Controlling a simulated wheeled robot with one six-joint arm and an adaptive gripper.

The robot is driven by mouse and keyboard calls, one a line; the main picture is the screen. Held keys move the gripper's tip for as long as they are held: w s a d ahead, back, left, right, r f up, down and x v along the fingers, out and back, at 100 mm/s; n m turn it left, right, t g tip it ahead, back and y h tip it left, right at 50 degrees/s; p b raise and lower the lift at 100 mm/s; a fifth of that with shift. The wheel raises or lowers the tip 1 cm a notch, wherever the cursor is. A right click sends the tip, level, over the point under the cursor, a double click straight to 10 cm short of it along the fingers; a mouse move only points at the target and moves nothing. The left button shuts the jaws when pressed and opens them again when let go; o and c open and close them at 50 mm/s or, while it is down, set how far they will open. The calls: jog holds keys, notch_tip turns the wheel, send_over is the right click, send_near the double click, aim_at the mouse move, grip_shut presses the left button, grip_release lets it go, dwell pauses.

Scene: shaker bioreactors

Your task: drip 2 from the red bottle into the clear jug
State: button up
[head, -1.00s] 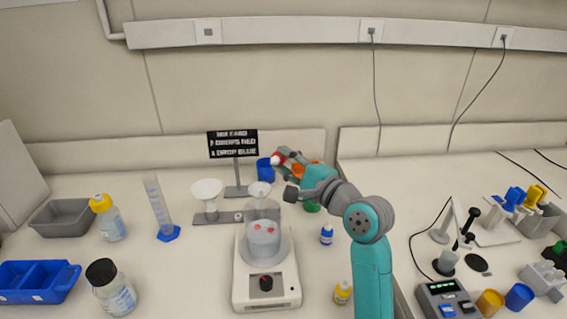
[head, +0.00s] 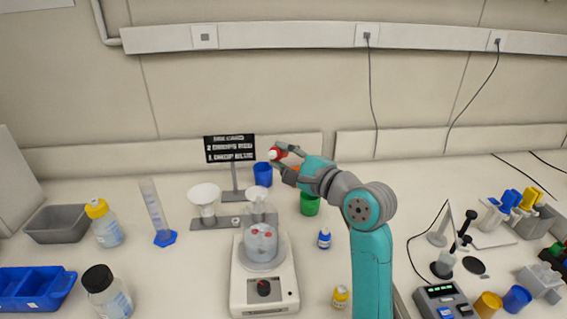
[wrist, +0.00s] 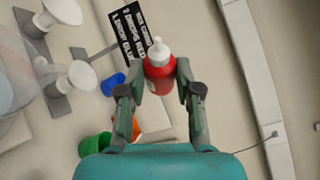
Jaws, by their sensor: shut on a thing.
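The red bottle (head: 278,153) with a white nozzle is held in my gripper (head: 284,154), up in front of the wall and behind the jug. In the wrist view the red bottle (wrist: 159,76) sits between the two fingers of my gripper (wrist: 158,88), its nozzle pointing away from the palm. In the head view it looks tilted, white tip toward the left. The clear jug (head: 261,245) stands on a white stirrer plate (head: 264,287), with small red spots showing in it. The bottle is apart from the jug. The jug's edge also shows at the left of the wrist view.
A dark sign (head: 230,148) stands behind a rack with two white funnels (head: 204,194). A blue cup (head: 263,174) and green cup (head: 310,204) stand near my arm. A small blue bottle (head: 324,238) and yellow bottle (head: 340,297) stand right of the stirrer.

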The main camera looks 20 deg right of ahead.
jog(key=shift+r, duration=0.45)
jog(key=shift+m, duration=0.5)
jog(key=shift+s+a+f+m+g, duration=0.2)
jog(key=shift+m+g, duration=0.3)
jog(key=shift+m, duration=0.25)
jog(key=shift+s+a+f+m+g, duration=0.1)
jog(key=shift+a+f+m+g, duration=0.1)
jog(key=shift+m+g, duration=0.4)
jog(key=shift+s+a+f+m+g, duration=0.2)
jog(key=shift+m+g, duration=0.2)
jog(key=shift+m, duration=0.45)
jog(key=shift+d, duration=0.1)
jog(key=shift+s+a+f+m+g+y, duration=0.1)
jog(key=shift+s+a+m+g+y, duration=0.15)
jog(key=shift+m+g, duration=0.4)
jog(key=shift+s+a+f+m+g+y, duration=0.1)
jog(key=shift+s+a+m+g+y, duration=0.15)
jog(key=shift+m, duration=0.7)
jog(key=shift+s+a+m+g+y, duration=0.15)
jog(key=shift+a+m+g+y, duration=0.15)
jog(key=shift+m+g, duration=0.35)
